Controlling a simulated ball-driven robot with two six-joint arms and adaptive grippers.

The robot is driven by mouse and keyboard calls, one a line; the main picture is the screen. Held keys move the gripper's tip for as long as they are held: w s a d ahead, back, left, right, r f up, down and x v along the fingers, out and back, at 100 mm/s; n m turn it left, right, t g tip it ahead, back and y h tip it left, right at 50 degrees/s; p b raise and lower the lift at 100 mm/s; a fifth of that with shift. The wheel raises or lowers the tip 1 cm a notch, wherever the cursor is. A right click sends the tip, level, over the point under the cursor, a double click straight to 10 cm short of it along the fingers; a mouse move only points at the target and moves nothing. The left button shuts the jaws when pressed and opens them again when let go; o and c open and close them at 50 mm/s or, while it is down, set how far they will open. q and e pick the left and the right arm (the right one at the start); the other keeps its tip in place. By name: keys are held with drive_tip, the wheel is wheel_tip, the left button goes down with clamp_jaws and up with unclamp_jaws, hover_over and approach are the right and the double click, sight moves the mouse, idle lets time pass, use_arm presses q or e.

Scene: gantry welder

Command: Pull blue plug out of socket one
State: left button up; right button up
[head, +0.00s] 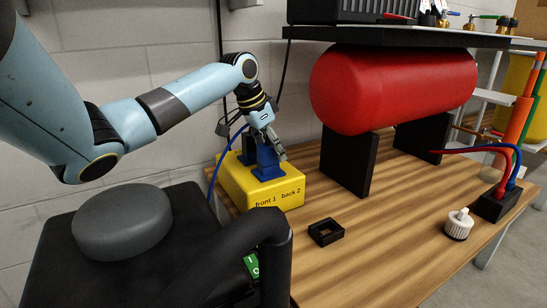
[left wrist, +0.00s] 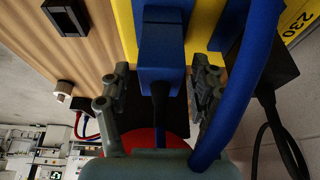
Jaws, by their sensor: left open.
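The yellow socket box (head: 233,183) sits on the wooden bench and is marked "front 1 back 2". A blue plug (head: 267,163) stands upright in its front socket, and another blue plug (head: 248,150) shows behind it, partly hidden. My left gripper (head: 270,139) is over the front plug, pointing down. In the left wrist view its open fingers (left wrist: 160,66) lie on either side of a blue plug (left wrist: 160,38) with a black cord, with gaps visible. The yellow box (left wrist: 206,28) shows behind that plug. My right gripper is not in view.
A blue cable (left wrist: 243,85) runs close to the right finger in the left wrist view. A red tank (head: 390,88) on black supports (head: 347,160) stands right of the box. A black square frame (head: 326,232) and a white knob (head: 459,223) are on the bench, with clear wood between.

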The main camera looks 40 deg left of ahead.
use_arm(q)
drive_tip(key=shift+w+f, duration=0.15)
drive_tip(key=shift+f, duration=0.1)
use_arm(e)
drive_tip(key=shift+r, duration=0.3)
use_arm(q)
clamp_jaws()
drive_tip(key=shift+r, duration=0.1)
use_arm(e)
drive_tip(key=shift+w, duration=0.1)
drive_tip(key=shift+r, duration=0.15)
use_arm(q)
drive_tip(key=shift+r+p, duration=2.55)
drive_tip(key=shift+r, duration=0.3)
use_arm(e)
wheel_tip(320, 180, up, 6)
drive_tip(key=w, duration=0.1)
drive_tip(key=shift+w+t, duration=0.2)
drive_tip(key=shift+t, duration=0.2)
